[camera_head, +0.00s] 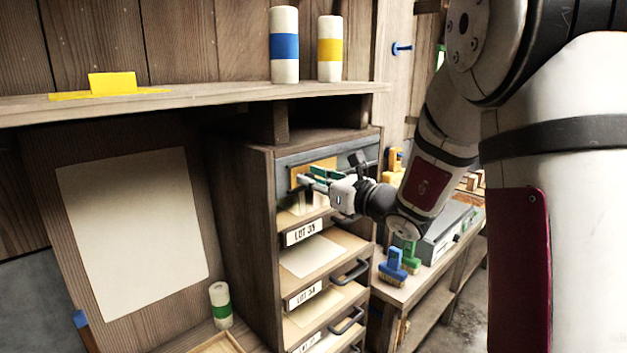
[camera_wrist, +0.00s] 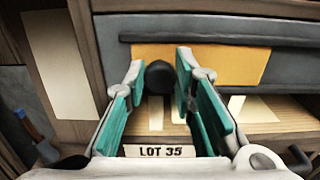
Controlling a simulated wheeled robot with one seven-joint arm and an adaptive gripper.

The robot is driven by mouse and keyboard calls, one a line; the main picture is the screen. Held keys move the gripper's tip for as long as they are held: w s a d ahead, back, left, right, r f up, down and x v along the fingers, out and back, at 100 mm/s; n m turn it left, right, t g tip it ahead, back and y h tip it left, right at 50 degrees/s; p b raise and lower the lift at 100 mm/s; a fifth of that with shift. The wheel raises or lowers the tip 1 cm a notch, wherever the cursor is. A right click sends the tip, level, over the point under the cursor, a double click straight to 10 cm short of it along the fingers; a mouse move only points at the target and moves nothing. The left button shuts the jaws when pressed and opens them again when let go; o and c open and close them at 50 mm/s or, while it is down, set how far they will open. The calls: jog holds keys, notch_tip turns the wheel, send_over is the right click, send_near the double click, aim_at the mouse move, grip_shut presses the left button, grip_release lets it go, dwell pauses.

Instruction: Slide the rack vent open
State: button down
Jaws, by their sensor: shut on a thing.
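The rack (camera_head: 258,195) is a wooden cabinet with a grey vent panel (camera_head: 352,158) across its top front. An orange-yellow strip (camera_wrist: 245,66) shows below a dark slot in the panel, in the wrist view. My gripper (camera_head: 314,176) is at this panel. In the wrist view, its teal-padded fingers (camera_wrist: 160,66) stand on either side of a round black knob (camera_wrist: 160,78) and are shut on it. In the head view, the gripper hides the knob and part of the strip.
Below the panel are several trays with labels (camera_head: 304,232) and black handles (camera_head: 350,271). A shelf (camera_head: 190,98) above holds two banded cylinders (camera_head: 285,50) and a yellow card (camera_head: 112,83). A side bench at right holds brushes (camera_head: 393,268) and a grey box (camera_head: 446,238).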

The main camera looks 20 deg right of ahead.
jog(key=w+d+b, duration=0.1)
jog(key=w+d, duration=0.1)
jog(key=d, duration=0.2)
jog(key=w+d+b, duration=0.1)
jog(key=d+b, duration=0.1)
jog(key=d, duration=0.3)
jog(key=w+d+b, duration=0.2)
jog(key=d, duration=0.2)
jog(key=shift+w+d+f, duration=0.1)
jog(key=shift+w+d, duration=0.1)
jog(key=shift+w, duration=0.15)
jog(key=shift+w+d+b, duration=0.1)
jog(key=shift+d+b, duration=0.2)
jog(key=shift+d, duration=0.15)
jog(key=shift+r, duration=0.2)
jog(key=c, duration=1.4)
grip_release()
jog(key=shift+d, duration=0.15)
jog(key=shift+o, duration=0.2)
jog(key=shift+f, duration=0.1)
jog(key=v, duration=1.2)
jog(key=shift+w, duration=0.1)
